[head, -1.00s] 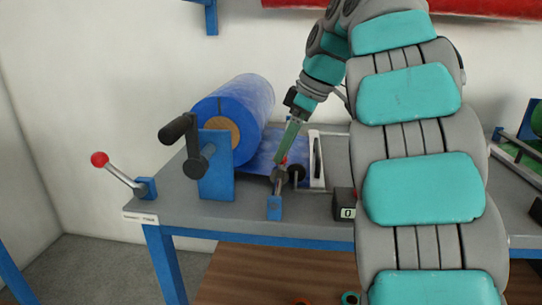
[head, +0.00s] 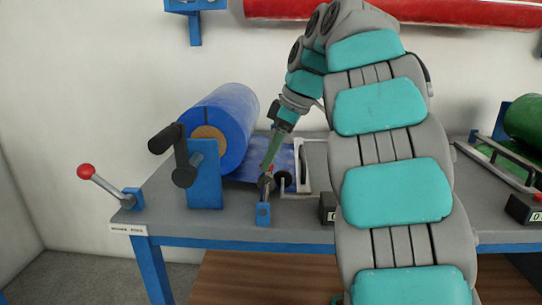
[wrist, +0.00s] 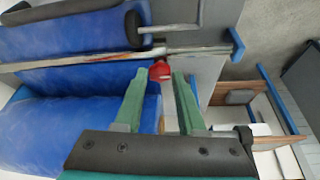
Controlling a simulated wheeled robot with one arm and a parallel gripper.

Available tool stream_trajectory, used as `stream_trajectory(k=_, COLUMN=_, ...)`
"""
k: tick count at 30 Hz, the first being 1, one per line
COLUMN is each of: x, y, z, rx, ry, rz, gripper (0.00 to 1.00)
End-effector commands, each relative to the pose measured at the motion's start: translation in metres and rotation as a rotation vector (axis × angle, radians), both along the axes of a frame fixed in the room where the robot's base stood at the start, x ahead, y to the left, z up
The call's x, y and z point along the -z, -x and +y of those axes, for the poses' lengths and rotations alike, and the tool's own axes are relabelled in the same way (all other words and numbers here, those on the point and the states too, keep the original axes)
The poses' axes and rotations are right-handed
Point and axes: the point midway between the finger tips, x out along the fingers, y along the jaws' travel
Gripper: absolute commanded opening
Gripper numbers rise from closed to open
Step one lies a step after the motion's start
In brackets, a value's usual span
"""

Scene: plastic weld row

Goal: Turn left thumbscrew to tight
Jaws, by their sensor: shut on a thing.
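A small red thumbscrew (wrist: 161,71) sits by a metal bar in the wrist view, between the tips of my gripper's green fingers (wrist: 163,78). My gripper is shut on it. In the head view my gripper (head: 267,164) reaches down to the front end of the bar, just above a blue bracket (head: 263,213). The thumbscrew is mostly hidden there by the fingers. I cannot read how tight it is.
A blue film roll (head: 232,112) with a black crank handle (head: 177,150) stands to the left on the grey bench (head: 160,217). A red-knobbed lever (head: 86,171) sticks out at the bench's left end. My arm hides much of the right side.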

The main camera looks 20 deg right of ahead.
Motion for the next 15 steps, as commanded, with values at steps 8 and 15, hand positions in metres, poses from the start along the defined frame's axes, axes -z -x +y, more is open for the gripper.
stream_trajectory(k=8, x=0.0001, y=-0.0001, z=0.0000, rx=0.000, ry=0.000, rz=0.000, gripper=0.00)
stream_trajectory(k=15, x=0.0010, y=0.0002, z=0.0007, rx=0.017, ry=0.000, rz=0.000, gripper=0.00)
